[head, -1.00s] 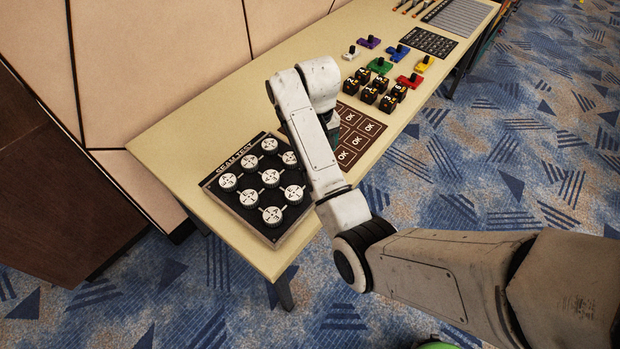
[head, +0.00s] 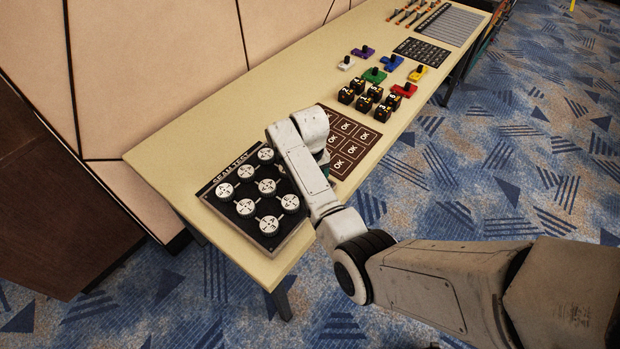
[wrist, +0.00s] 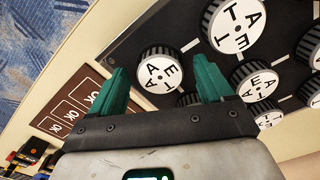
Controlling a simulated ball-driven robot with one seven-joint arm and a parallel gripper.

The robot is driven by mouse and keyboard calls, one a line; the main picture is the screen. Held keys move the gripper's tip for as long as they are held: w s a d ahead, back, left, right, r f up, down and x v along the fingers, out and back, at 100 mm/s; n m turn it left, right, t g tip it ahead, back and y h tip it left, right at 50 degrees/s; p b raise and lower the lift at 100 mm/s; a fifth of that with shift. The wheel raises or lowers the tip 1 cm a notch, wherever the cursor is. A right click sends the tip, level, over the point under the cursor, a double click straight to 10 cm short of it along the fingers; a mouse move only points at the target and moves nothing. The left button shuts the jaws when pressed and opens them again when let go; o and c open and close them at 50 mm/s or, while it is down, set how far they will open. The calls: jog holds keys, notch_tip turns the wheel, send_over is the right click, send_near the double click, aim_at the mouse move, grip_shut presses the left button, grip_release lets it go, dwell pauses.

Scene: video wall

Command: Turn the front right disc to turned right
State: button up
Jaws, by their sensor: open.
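The front right disc (wrist: 158,72) is a round white-faced knob with black letters and a dark ridged side, at a corner of the black disc board (wrist: 152,28). In the wrist view it stands between the teal fingers of my gripper (wrist: 162,66), which are open, with a visible gap to the left finger. In the head view the board (head: 243,231) lies at the table's near end, and my arm hides the front right disc and most of my gripper.
Other lettered discs (wrist: 237,25) crowd close by on the board. A brown OK mat (head: 368,133) lies right of the board, with black dice (head: 362,103) and coloured pieces (head: 393,62) beyond. The table (head: 190,137) is bare along its wall side.

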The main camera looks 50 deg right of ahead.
jog(key=c, duration=1)
jog(key=shift+c, duration=0.2)
jog(key=shift+n, duration=0.3)
jog(key=n+p, duration=0.2)
jog(key=shift+d+r+n, duration=0.1)
jog(key=shift+n, duration=0.2)
jog(key=n+p, duration=0.2)
jog(key=n, duration=0.3)
jog(key=n+p, duration=0.1)
jog(key=n, duration=0.3)
jog(key=shift+w+d+n, duration=0.1)
jog(key=shift+n, duration=0.3)
jog(key=shift+n+p, duration=0.55)
jog(key=shift+n, duration=1.75)
